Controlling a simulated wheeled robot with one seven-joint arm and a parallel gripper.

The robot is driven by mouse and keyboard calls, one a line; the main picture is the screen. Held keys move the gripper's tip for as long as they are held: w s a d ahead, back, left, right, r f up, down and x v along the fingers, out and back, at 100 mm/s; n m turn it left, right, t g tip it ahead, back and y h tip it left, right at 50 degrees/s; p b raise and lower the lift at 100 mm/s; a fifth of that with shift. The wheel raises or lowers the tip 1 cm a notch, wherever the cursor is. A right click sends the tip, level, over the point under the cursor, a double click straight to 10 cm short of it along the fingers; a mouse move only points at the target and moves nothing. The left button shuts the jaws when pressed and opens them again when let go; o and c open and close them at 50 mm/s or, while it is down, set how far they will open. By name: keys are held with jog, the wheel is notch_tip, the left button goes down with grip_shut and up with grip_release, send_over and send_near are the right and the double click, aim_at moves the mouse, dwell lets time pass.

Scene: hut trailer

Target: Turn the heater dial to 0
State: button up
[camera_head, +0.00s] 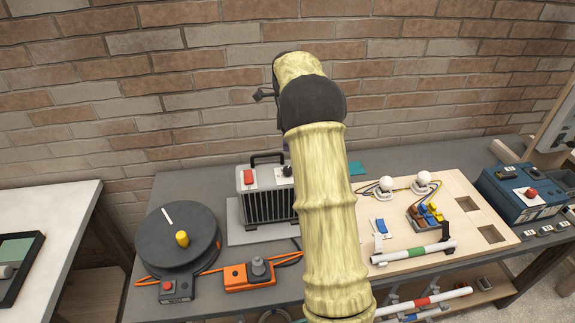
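The heater (266,206) is a dark ribbed box with a black handle on top. It stands on a grey plate on the workbench, left of my arm. A red switch (249,176) sits on its top at the left. A small black dial (288,171) sits on a pale panel on its top at the right, close to my arm's edge. The dial's setting is too small to read. My arm covers the heater's right side. A small dark part of my gripper (263,95) shows left of the wrist, above the heater. The fingers are mostly hidden, so their opening cannot be told.
A dark round reel (178,246) with a yellow knob stands at the left. An orange box (249,275) with a grey knob lies in front. A wooden board (460,190) with bulbs and switches lies right of my arm. A blue box (520,196) stands farther right. A brick wall is behind.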

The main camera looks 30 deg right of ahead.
notch_tip(320, 180, down, 12)
jog(key=shift+r+p, duration=0.25)
jog(key=shift+p, duration=1)
jog(key=c, duration=1)
